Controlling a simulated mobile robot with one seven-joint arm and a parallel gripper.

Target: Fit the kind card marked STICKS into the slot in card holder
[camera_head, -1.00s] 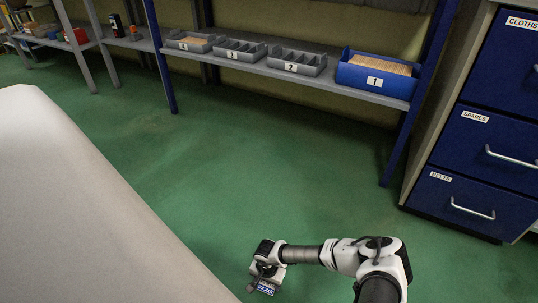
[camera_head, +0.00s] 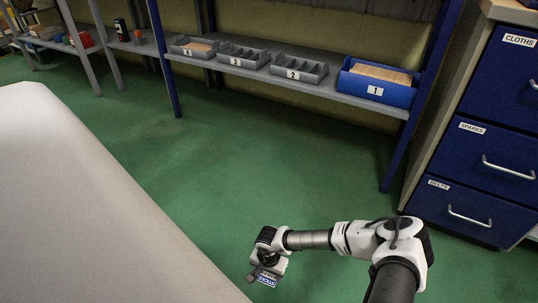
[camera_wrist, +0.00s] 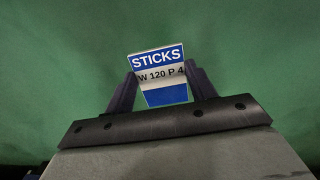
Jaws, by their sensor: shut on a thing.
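The kind card (camera_wrist: 161,75) shows close up in the wrist view, with STICKS in white on a blue band, W 120 P 4 below it and another blue band at the bottom. My gripper (camera_wrist: 162,92) is shut on it, one dark finger at each side edge. In the head view the card (camera_head: 267,281) is small and tilted below my gripper (camera_head: 265,275), out over the green floor beside the pale surface. I cannot pick out a slotted card holder in either view.
A low grey shelf (camera_head: 345,101) at the back bears a blue bin marked 1 (camera_head: 378,82) and grey bins marked 2, 3 and another number. Blue drawers (camera_head: 470,161) stand at the right. A pale surface (camera_head: 80,200) fills the left. Green floor between is clear.

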